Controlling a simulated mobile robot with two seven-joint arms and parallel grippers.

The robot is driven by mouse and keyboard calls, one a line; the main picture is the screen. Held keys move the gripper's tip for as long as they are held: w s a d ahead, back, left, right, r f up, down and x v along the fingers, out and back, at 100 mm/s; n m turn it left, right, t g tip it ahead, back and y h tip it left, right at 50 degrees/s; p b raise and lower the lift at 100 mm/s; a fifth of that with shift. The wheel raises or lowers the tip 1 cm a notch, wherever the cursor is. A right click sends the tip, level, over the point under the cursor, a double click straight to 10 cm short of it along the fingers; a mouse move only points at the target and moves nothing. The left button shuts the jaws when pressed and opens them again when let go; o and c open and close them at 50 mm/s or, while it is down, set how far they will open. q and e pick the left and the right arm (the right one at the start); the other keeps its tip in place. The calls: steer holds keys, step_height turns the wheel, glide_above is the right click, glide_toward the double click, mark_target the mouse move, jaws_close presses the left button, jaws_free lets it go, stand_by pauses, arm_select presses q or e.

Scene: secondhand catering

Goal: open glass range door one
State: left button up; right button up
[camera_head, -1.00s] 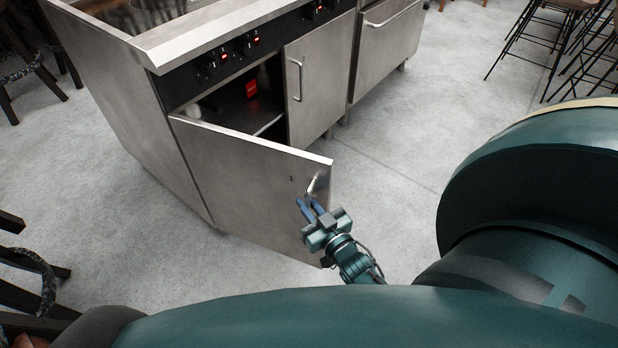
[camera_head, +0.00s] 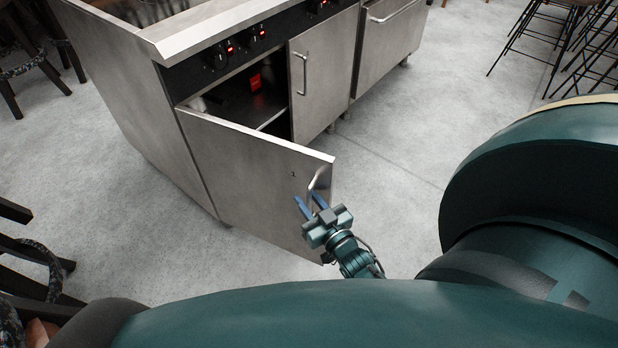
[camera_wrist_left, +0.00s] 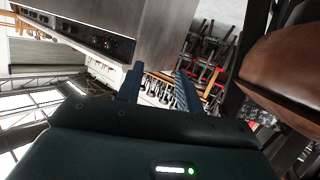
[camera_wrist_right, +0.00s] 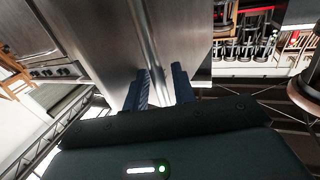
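Door one (camera_head: 245,170), a plain steel panel marked "1", stands swung partly out from the range. No glass shows on this face. Its curved bar handle (camera_head: 321,180) is near the free edge. My right gripper (camera_head: 309,203) is open in front of the door at the handle. In the right wrist view the handle bar (camera_wrist_right: 148,40) runs down between the two spread blue fingers (camera_wrist_right: 163,88); I cannot tell whether they touch it. My left gripper (camera_wrist_left: 160,90) is open and empty in the left wrist view, and it is not seen in the head view.
The range's dark compartment (camera_head: 235,103) shows behind the door, with a small red item (camera_head: 255,82) inside. A second, closed door (camera_head: 325,75) with a handle is to its right. Stools (camera_head: 545,40) stand at the upper right, dark chairs at the left. The floor (camera_head: 400,125) right of the door is clear.

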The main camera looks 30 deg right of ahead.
arm_select(q)
steer(key=shift+r, duration=0.1)
steer(key=shift+w+d+f+p, duration=0.15)
steer(key=shift+d+f+p, duration=0.1)
steer(key=shift+p, duration=0.25)
arm_select(e)
steer(key=s, duration=1.3)
steer(key=shift+s+a, duration=0.15)
steer(key=shift+a, duration=0.1)
arm_select(q)
steer(key=shift+r, duration=0.1)
